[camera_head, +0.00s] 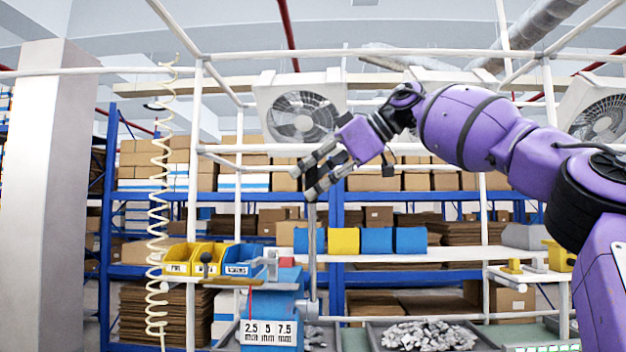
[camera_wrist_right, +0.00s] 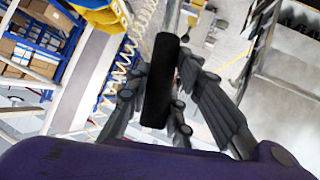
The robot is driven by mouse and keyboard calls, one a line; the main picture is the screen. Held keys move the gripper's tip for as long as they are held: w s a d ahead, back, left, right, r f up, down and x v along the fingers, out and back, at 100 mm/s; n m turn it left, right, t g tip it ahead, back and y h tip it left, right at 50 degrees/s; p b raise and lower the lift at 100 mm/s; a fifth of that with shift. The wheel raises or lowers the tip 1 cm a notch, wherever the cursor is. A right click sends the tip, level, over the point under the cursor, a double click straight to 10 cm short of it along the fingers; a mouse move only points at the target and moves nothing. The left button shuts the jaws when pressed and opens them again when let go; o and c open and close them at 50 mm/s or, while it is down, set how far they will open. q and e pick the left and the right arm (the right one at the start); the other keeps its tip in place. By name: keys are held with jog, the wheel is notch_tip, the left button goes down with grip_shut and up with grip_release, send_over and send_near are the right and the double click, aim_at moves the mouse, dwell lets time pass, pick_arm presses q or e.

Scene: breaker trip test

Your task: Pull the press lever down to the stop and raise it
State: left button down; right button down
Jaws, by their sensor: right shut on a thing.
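The press (camera_head: 268,303) is a blue body at the lower middle of the head view, with a white 2.5 / 5 / 7.5 mm label on its front. Its grey lever (camera_head: 312,245) stands upright along the press's right side. My right gripper (camera_head: 307,183) is at the lever's top end, its fingers pointing left and down. In the right wrist view the lever's black grip (camera_wrist_right: 160,82) lies between the fingers of my right gripper (camera_wrist_right: 158,95), which is shut on it. In the head view the fingers hide most of the grip. My left gripper is not in view.
Yellow and blue bins (camera_head: 200,260) stand left of the press. Blue and yellow boxes (camera_head: 375,241) are on the shelf behind. A tray (camera_head: 372,338) of grey metal parts lies right of the press. A coiled cream hose (camera_head: 158,220) hangs at the left.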

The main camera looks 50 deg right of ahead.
jog(key=shift+r, duration=0.1)
jog(key=c, duration=1.6)
grip_release()
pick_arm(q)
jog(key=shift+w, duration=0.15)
pick_arm(e)
jog(key=shift+o, duration=0.3)
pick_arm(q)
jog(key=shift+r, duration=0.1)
pick_arm(e)
jog(key=v, duration=1.2)
jog(key=shift+d, duration=0.1)
